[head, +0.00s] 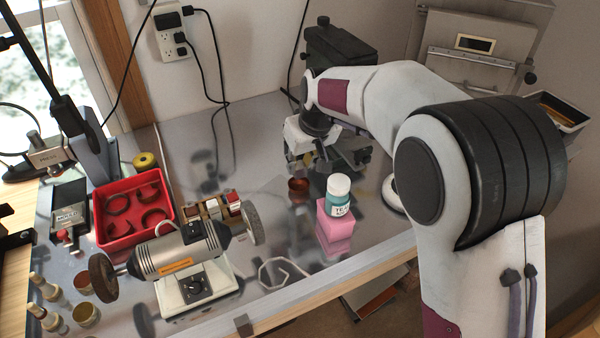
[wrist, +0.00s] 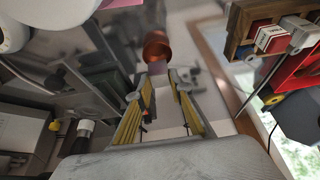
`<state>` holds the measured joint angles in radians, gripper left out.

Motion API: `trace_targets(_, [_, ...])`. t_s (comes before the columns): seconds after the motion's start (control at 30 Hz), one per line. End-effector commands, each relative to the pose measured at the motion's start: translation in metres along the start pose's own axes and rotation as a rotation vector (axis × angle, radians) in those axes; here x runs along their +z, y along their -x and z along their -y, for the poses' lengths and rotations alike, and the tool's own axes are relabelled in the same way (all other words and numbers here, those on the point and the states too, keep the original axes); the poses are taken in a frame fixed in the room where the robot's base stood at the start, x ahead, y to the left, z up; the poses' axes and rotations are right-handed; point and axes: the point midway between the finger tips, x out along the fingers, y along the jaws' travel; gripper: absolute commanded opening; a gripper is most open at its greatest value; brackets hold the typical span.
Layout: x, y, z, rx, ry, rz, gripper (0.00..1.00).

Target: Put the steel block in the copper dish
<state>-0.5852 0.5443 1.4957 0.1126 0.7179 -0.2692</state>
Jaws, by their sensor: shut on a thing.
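My gripper (head: 308,172) is at the back middle of the bench in the head view, fingers pointing down. In the wrist view, my gripper (wrist: 159,76) is shut on a small grey block, the steel block (wrist: 157,67), held between the fingertips. In the head view I cannot make the block out. The copper dish (head: 299,189) is a small round reddish cup on the shiny bench, just below my gripper in the picture. In the wrist view, the copper dish (wrist: 157,48) shows just beyond the block. The block looks apart from the dish; its exact height is unclear.
A white-capped jar (head: 339,196) stands on a pink block (head: 336,236) to the right of the dish. A wooden rack (head: 213,209) with small blocks, a bench grinder (head: 178,262) and a red tray (head: 130,205) stand to the left. Bare bench lies behind the rack.

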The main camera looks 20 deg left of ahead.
Motion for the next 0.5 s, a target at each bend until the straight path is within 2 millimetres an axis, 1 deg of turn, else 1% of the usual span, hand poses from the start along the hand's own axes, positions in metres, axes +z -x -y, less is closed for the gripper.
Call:
trace_targets(0.27, [0.0, -0.001, 0.0, 0.0, 0.0, 0.0, 0.0])
trace_targets(0.37, [0.004, -0.008, 0.0, 0.0, 0.0, 0.001, 0.0])
trace_targets(0.5, [0.01, -0.022, 0.0, 0.0, 0.0, 0.003, 0.0])
